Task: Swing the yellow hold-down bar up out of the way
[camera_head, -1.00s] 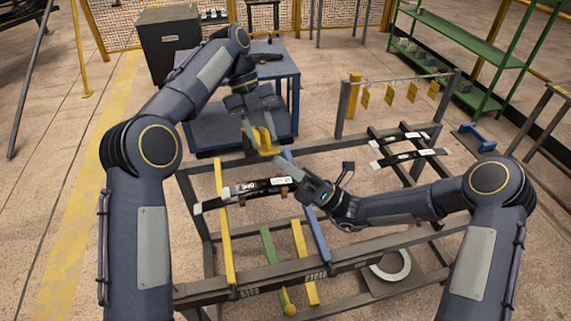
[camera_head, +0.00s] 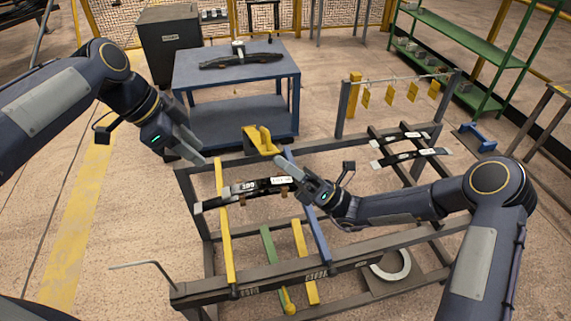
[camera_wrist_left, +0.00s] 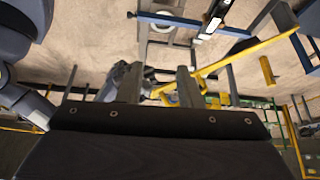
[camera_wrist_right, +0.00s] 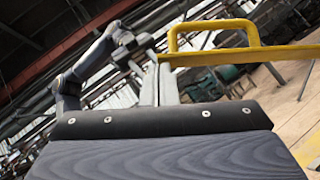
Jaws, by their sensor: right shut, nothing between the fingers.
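A long yellow bar (camera_head: 223,225) runs from the rack's back rail to its front rail, left of the dark leaf spring's middle. A yellow looped piece (camera_head: 259,141) stands at the back rail. In the right wrist view, a yellow bar with a loop handle (camera_wrist_right: 213,25) passes right beside my fingertips; I cannot tell if they touch. My right gripper (camera_head: 280,163) is shut and empty, just right of and below the looped piece. My left gripper (camera_head: 193,148) is open and empty, left of the looped piece, above the rack's back left corner. Its spread fingers also show in the left wrist view (camera_wrist_left: 158,84).
The dark leaf spring (camera_head: 262,187) lies across the rack. A blue table (camera_head: 235,73) stands behind. A bent grey rod (camera_head: 148,264) juts out at the front left.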

